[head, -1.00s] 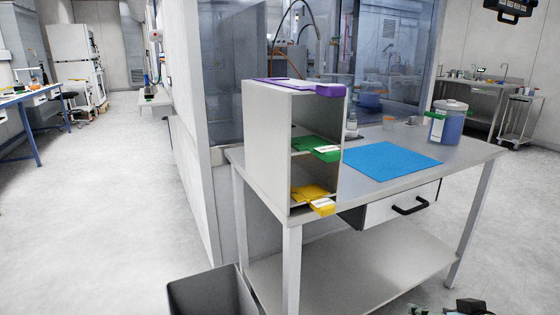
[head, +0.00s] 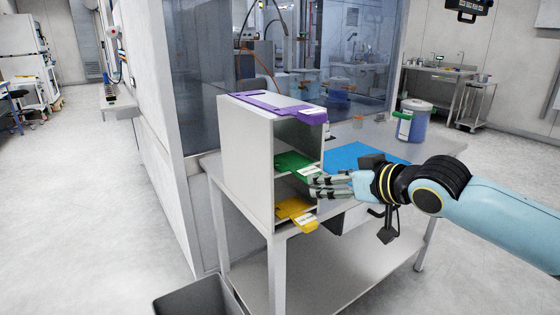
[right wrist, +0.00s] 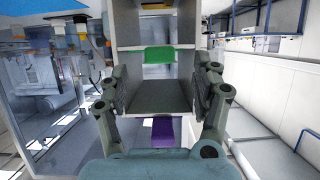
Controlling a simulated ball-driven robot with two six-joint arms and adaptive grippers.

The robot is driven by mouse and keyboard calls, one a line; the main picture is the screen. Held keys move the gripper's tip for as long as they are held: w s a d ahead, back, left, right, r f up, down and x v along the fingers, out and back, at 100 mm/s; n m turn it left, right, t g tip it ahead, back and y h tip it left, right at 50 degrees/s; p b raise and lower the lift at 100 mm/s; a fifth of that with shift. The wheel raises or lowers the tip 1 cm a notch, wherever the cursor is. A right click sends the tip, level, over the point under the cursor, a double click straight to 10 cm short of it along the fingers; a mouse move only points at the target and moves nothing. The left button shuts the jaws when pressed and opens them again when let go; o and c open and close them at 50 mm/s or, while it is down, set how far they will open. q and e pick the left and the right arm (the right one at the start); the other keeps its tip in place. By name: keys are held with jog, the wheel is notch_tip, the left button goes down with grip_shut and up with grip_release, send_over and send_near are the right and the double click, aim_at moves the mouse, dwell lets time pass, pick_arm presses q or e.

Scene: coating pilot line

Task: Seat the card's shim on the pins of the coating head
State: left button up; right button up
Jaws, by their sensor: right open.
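Three flat shims with label tabs sit at a grey open-fronted rack (head: 246,150). The purple shim (head: 275,103) lies on its top, the green one (head: 290,160) on the middle shelf, and the yellow one (head: 292,208) on the lower shelf. My right gripper (head: 314,186) is open at the rack's front, just by the green tab. In the right wrist view, which looks upside down, the green tab (right wrist: 160,55) shows beyond and between the open fingers (right wrist: 166,74); contact cannot be told. I see no card and cannot make out the coating head. My left gripper is out of view.
The rack stands on a steel table (head: 385,131) with a blue mat (head: 350,155) and a blue-filled lidded tub (head: 412,120). A grey bin (head: 195,298) stands on the floor at the front left. A glass partition (head: 200,75) rises behind.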

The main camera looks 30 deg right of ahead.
jog(key=x, duration=0.4)
jog(key=shift+w+r, duration=0.15)
jog(key=shift+w, duration=0.3)
jog(key=c, duration=1.3)
